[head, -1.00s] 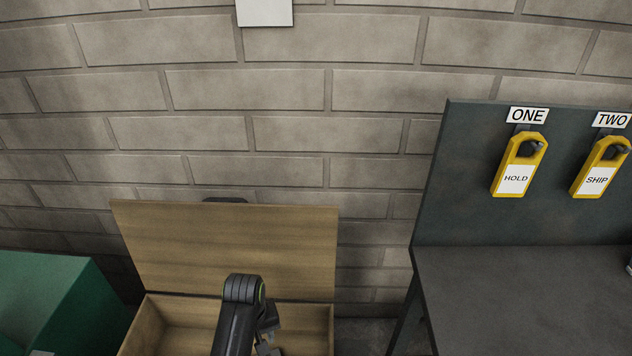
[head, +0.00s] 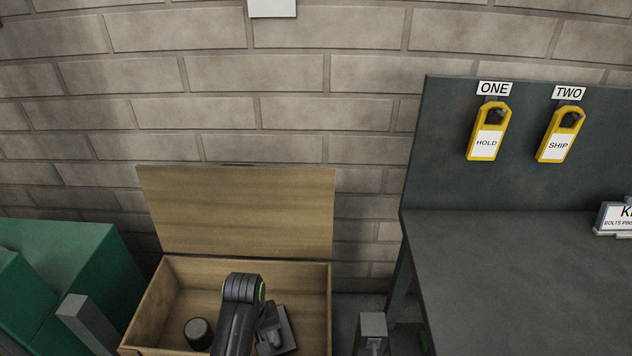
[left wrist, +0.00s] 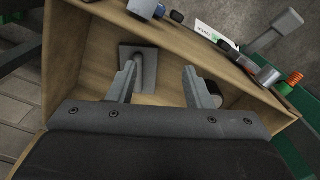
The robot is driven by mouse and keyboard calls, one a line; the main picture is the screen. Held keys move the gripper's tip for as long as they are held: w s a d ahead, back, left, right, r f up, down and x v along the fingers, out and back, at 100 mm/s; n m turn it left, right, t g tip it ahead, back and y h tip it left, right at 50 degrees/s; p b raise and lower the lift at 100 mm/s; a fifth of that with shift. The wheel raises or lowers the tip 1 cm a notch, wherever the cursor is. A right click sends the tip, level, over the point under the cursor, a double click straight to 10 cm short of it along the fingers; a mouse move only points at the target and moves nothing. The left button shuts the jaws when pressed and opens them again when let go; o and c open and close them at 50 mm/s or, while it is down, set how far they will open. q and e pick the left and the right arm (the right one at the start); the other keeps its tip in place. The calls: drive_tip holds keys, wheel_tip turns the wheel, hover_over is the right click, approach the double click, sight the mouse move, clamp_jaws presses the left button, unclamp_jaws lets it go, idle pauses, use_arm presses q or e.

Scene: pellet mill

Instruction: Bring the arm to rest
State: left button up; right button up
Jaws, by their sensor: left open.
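My left arm (head: 240,312) reaches over the open wooden box (head: 245,272) in the head view. Its gripper is mostly hidden behind the arm there. In the left wrist view my left gripper (left wrist: 163,88) is open, its two fingers apart with nothing between them. The fingers are above the box's inside. A grey plate with a post (left wrist: 140,65) lies in the box near the left finger; the plate also shows in the head view (head: 288,325). A dark cylinder (head: 198,333) stands in the box, left of the arm. My right gripper is not in view.
The box's lid (head: 237,210) stands open against the brick wall. A green cabinet (head: 85,260) is at left. A dark bench (head: 490,260) is at right, with yellow HOLD (head: 488,132) and SHIP (head: 559,134) tags. Grey blocks (head: 85,322) (head: 372,328) stand beside the box.

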use_arm(q)
drive_tip(key=s+a+m+t+y, duration=0.1)
drive_tip(key=s+a+t, duration=0.1)
drive_tip(key=s+a, duration=1.05)
drive_tip(key=s+a+r+m+t, duration=0.1)
drive_tip(key=s+a+r, duration=0.15)
drive_tip(key=s, duration=0.25)
drive_tip(key=s+a+r+m+t, duration=0.1)
drive_tip(key=s+a+r+m, duration=0.1)
drive_tip(key=s+r, duration=0.3)
wheel_tip(320, 180, down, 28)
drive_tip(key=a+g+b, duration=0.1)
drive_tip(key=g+b, duration=0.1)
drive_tip(key=b, duration=0.3)
drive_tip(key=s+f+b, duration=0.2)
drive_tip(key=s+f, duration=0.6)
drive_tip(key=f, duration=0.3)
drive_tip(key=s+f+b, duration=0.3)
drive_tip(key=s+f, duration=0.5)
drive_tip(key=f, duration=0.3)
drive_tip(key=shift+d+f+g, duration=0.4)
drive_tip(key=shift+d, duration=0.05)
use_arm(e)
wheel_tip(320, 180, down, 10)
